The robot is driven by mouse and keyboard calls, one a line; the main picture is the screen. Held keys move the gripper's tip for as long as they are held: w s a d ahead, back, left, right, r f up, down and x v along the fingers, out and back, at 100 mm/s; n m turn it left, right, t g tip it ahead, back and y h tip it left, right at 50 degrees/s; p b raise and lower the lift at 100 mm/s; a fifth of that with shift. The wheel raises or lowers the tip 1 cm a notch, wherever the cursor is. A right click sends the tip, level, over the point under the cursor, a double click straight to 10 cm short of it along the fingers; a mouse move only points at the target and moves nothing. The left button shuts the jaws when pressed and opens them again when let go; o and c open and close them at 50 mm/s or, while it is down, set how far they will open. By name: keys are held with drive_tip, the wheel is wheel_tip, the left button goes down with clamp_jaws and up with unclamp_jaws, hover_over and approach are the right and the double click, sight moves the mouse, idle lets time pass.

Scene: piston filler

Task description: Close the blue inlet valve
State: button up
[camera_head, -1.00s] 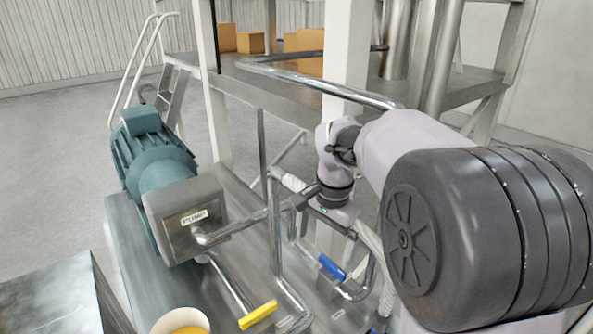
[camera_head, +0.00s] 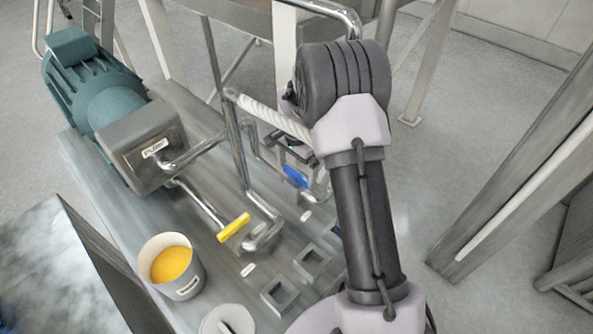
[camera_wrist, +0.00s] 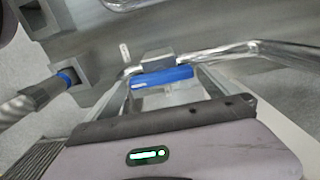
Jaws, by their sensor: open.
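The blue valve handle (camera_head: 295,176) sits on a steel pipe low on the skid, right of the pump, in the head view. In the wrist view the blue handle (camera_wrist: 162,77) lies crosswise ahead of my gripper (camera_wrist: 165,90), along the steel pipe. My gripper is open, its two fingers reaching forward near either end of the handle; I cannot tell whether they touch it. In the head view my gripper (camera_head: 287,149) shows only partly beside my arm, just above the handle.
A yellow handle (camera_head: 234,227) is on the nearby pipe. The pump (camera_head: 143,148) with its teal motor stands left. A bucket of yellow liquid (camera_head: 173,267) is in front. A white ribbed hose (camera_head: 270,118) runs behind the valve. Upright pipes stand close left of my gripper.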

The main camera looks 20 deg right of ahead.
drive_tip(key=shift+w+f, duration=0.1)
drive_tip(key=shift+f, duration=0.5)
drive_tip(key=shift+c, duration=0.2)
drive_tip(key=c, duration=1.1)
drive_tip(key=shift+o, duration=0.2)
